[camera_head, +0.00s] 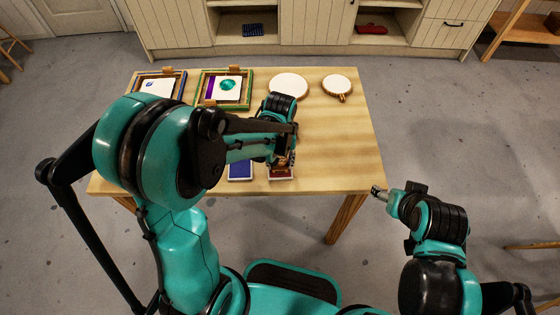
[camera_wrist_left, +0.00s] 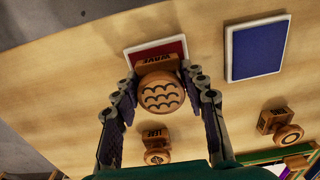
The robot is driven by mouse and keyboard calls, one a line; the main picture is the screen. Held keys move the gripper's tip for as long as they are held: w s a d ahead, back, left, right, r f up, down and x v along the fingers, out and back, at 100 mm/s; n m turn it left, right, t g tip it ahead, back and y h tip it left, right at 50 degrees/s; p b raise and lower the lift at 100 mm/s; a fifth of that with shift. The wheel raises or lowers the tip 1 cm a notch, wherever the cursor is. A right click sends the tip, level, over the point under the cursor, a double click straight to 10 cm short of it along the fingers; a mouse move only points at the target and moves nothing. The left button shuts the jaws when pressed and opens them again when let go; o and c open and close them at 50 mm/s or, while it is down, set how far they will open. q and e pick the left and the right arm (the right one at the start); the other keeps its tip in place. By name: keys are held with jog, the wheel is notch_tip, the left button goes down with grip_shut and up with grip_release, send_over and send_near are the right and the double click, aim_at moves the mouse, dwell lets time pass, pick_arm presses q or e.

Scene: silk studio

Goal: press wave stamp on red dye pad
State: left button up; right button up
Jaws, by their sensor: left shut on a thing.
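My left gripper (camera_head: 283,155) is shut on the wave stamp, over the near part of the table. In the left wrist view the wave stamp (camera_wrist_left: 160,94) is a wooden piece with a round end bearing dark wave lines and a block lettered WAVE. The red dye pad (camera_head: 281,175) lies below the gripper near the table's front edge. It also shows in the left wrist view (camera_wrist_left: 143,54), partly hidden behind the stamp. I cannot tell whether stamp and pad touch. My right gripper (camera_head: 379,193) is off the table's right front corner; its jaw state is unclear.
A blue pad (camera_head: 240,170) lies left of the red one. A LEAF stamp (camera_wrist_left: 156,146) and another stamp (camera_wrist_left: 282,128) stand nearby. The table's right side is clear.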

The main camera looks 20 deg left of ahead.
pick_arm(q)
jog(key=shift+f+b, duration=0.35)
jog(key=shift+f, duration=0.05)
dwell(1.4)
notch_tip(320, 180, up, 7)
jog(key=p, duration=0.5)
jog(key=shift+r+p, duration=0.1)
jog(key=shift+p, duration=0.2)
